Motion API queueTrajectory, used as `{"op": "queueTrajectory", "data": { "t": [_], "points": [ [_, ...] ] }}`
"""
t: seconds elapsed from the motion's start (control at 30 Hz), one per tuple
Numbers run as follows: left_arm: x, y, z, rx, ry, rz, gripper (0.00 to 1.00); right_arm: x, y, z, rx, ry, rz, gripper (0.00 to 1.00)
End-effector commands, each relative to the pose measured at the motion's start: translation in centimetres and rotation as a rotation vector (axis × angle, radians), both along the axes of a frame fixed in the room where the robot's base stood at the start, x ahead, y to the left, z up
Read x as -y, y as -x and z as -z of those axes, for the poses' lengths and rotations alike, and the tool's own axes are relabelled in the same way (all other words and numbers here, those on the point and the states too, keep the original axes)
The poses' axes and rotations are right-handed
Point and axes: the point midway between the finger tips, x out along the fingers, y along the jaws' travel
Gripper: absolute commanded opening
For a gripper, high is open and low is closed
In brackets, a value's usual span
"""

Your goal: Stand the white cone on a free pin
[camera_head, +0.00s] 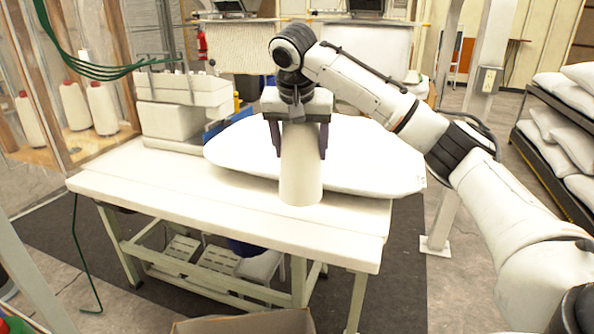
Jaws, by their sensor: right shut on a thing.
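My right gripper (298,148) comes in from the right over the white table. It points down and is shut on a white cone (300,178), with one dark finger on each side of it. The cone is upright, its wide end down near the tabletop, in front of a white pillow; whether it touches the table is hard to tell. Several white cones with reddish tips, such as this one (75,106), stand on a wooden rack (85,143) at the left. I cannot make out a bare pin there. My left gripper is not in view.
The white table (230,190) has clear room at its left and front. A white machine (180,105) stands at the table's back left. Green threads (95,70) hang above the rack. A cardboard box (245,323) is in front.

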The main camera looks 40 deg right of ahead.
Motion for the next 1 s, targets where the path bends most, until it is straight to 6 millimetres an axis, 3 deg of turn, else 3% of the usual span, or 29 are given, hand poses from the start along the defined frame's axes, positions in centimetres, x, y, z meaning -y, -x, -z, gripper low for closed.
{"op": "queueTrajectory", "data": {
  "t": [0.1, 0.53, 0.93, 0.97, 1.0],
  "points": [
    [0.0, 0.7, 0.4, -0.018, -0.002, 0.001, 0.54, 0.1, 0.0, 2.0, 0.002, 0.002, 0.000, 0.24],
    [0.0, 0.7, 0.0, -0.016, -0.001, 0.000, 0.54, 0.1, 0.0, 6.7, 0.004, 0.001, 0.000, 0.24],
    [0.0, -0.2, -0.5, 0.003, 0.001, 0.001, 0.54, 0.0, -0.1, 7.4, 0.005, 0.000, 0.001, 0.24],
    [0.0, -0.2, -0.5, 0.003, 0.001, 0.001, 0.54, 0.0, 0.0, 7.6, 0.001, 0.000, 0.000, 0.70],
    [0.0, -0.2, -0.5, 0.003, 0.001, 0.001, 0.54, 0.0, 0.0, 7.5, 0.001, 0.000, 0.000, 0.77]
  ]
}}
